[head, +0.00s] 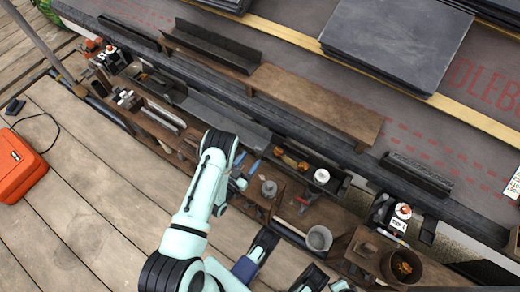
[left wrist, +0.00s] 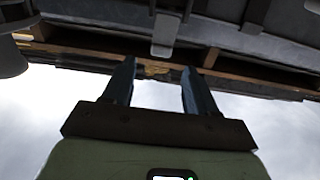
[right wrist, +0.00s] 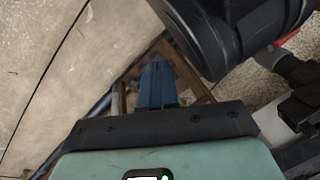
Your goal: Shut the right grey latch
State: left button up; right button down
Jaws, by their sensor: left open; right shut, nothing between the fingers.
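In the left wrist view, two grey tabs hang from a long dark grey edge at the top, one near the middle (left wrist: 165,32) and one further right (left wrist: 255,15). I cannot tell whether either is the right grey latch, and no latch can be made out in the head view. My left gripper (left wrist: 159,67) is open and empty, with its fingertips below the middle tab in the picture. In the head view it is partly hidden by my left arm, over the wooden trough. My right gripper (right wrist: 157,72) is shut and empty, beside a wooden frame.
The long wooden trough holds tools, a grey pot (head: 319,238) and a brown bucket (head: 401,266). An orange case (head: 18,165) lies on the deck at left, which has free room.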

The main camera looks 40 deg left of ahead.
aim_at(258, 150)
pick_arm(q)
jog(key=w, duration=0.1)
jog(key=w+b, duration=0.1)
jog(key=w, duration=0.3)
jog(key=shift+w+a+b, duration=0.25)
jog(key=shift+a+b, duration=0.15)
jog(key=shift+w+r, duration=0.1)
jog(key=shift+w, duration=0.65)
pick_arm(e)
jog(key=s+f+g, duration=0.1)
jog(key=s+f, duration=0.2)
jog(key=s, duration=0.2)
jog(key=shift+d+f+g, duration=0.3)
jog(key=shift+f+g, duration=0.05)
jog(key=shift+g, duration=0.05)
jog(key=shift+s, duration=0.1)
pick_arm(q)
jog(key=c, duration=1)
